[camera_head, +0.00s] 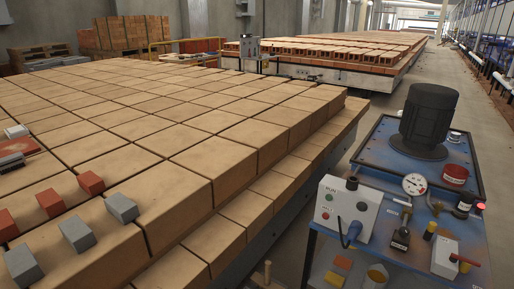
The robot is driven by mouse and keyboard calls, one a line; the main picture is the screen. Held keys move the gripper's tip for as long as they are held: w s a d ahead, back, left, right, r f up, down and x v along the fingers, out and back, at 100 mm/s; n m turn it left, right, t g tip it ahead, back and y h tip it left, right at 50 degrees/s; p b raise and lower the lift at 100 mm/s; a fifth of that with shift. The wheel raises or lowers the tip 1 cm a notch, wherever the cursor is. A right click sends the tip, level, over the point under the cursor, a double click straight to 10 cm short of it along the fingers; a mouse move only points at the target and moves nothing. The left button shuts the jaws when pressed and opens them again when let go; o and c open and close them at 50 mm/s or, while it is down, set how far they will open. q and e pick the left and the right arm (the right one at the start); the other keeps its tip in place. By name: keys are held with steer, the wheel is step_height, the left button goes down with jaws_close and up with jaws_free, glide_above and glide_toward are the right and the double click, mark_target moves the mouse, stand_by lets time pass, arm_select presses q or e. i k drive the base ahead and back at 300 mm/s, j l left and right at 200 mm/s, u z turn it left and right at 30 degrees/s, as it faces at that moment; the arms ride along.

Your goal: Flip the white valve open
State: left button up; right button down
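The lever points to the right, roughly level. Neither of my grippers shows in the head view, so nothing of mine is seen touching the valve.
A light grey control box (345,207) with buttons, a round gauge (414,184) and a black lever (401,236) stand left of the valve. A black motor (429,118) is behind. Stacked bricks (170,140) fill the left, with small red and grey blocks (77,234) on top.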

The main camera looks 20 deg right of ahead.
mark_target(409, 207)
steer(key=z, duration=1.6)
steer(key=i+l, duration=1.1)
